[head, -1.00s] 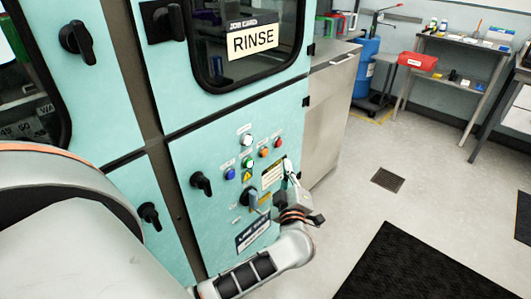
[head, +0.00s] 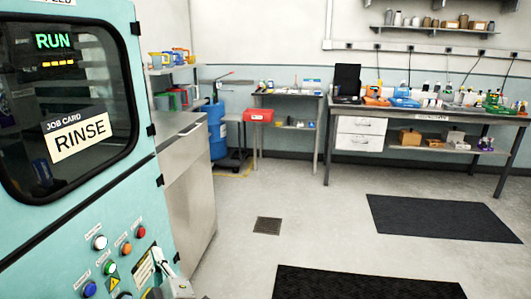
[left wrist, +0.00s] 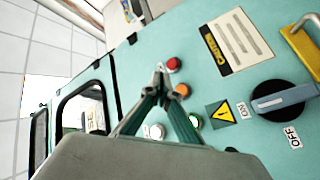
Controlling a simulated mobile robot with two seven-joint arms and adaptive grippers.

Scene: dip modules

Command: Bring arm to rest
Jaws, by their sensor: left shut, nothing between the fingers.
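My left gripper (head: 163,268) shows at the bottom edge of the head view, in front of the teal machine's button panel. In the left wrist view my left gripper (left wrist: 160,78) is shut and empty, its fingertips meeting near the red button (left wrist: 174,64). The teal machine (head: 60,228) carries a RINSE job card (head: 80,138) and a lit RUN display (head: 55,40). A dark rotary switch with a grey handle (left wrist: 284,98) sits to the right of the gripper in the wrist view. My right gripper is not in view.
A steel cabinet (head: 190,185) stands beside the machine. A long workbench (head: 432,112) stands at the back right. Dark mats (head: 445,218) lie on otherwise open floor.

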